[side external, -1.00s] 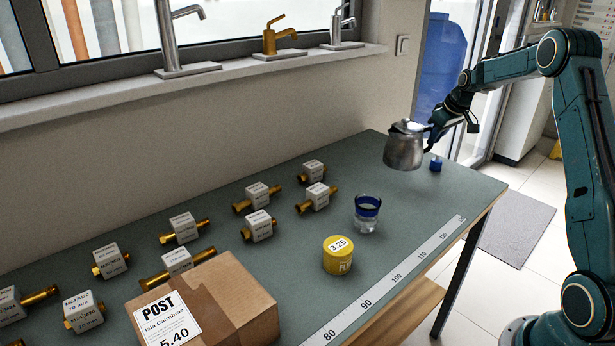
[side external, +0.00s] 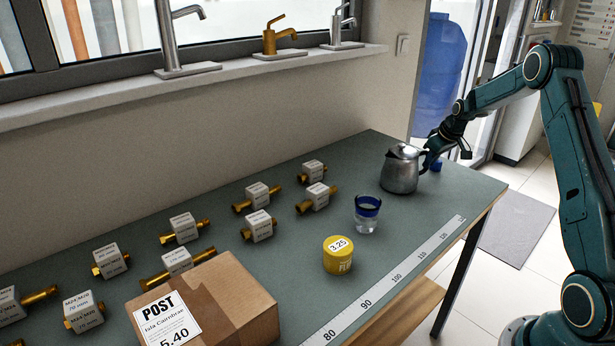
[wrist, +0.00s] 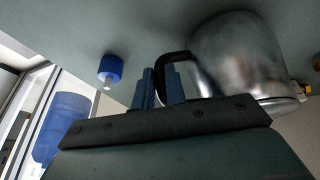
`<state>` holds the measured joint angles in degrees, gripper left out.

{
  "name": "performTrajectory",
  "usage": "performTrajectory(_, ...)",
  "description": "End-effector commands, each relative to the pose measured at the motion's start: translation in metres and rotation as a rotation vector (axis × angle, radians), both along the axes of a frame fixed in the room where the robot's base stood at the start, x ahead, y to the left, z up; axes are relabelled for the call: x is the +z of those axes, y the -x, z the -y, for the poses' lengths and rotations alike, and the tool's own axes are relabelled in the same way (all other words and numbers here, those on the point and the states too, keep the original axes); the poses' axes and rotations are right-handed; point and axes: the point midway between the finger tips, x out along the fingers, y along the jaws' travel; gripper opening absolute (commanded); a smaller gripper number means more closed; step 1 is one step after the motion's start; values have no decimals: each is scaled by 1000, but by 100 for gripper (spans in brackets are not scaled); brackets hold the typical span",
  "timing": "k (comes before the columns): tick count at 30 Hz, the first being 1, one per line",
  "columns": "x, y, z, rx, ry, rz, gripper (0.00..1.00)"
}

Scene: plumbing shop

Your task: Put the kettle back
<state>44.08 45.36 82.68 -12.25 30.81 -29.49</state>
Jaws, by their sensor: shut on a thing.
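The kettle (side external: 399,173) is a steel pot with a lid and a dark handle. In the side view it is upright at the far right part of the green bench, its base at or very near the bench top; I cannot tell if it touches. My gripper (side external: 430,158) is at its right side, shut on the handle. In the wrist view the kettle (wrist: 240,58) fills the upper right, and the blue fingers of my gripper (wrist: 163,84) are at the black handle.
A small blue-capped object (wrist: 111,70) stands beside the gripper. A glass with a blue band (side external: 367,214), a yellow tin (side external: 338,255), a cardboard box (side external: 235,300) and several brass fittings with white labels (side external: 258,226) are on the bench (side external: 300,235). A wall is behind.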

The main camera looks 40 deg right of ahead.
Motion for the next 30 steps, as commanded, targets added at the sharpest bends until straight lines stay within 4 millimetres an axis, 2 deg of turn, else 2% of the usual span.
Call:
performTrajectory(14, -4, -1, 0, -1, 2, 4, 0)
performTrajectory(15, -5, 0, 0, 0, 1, 1, 17)
performTrajectory(18, -5, 0, 0, 0, 1, 1, 35)
performTrajectory(30, -2, 0, 0, 0, 1, 2, 35)
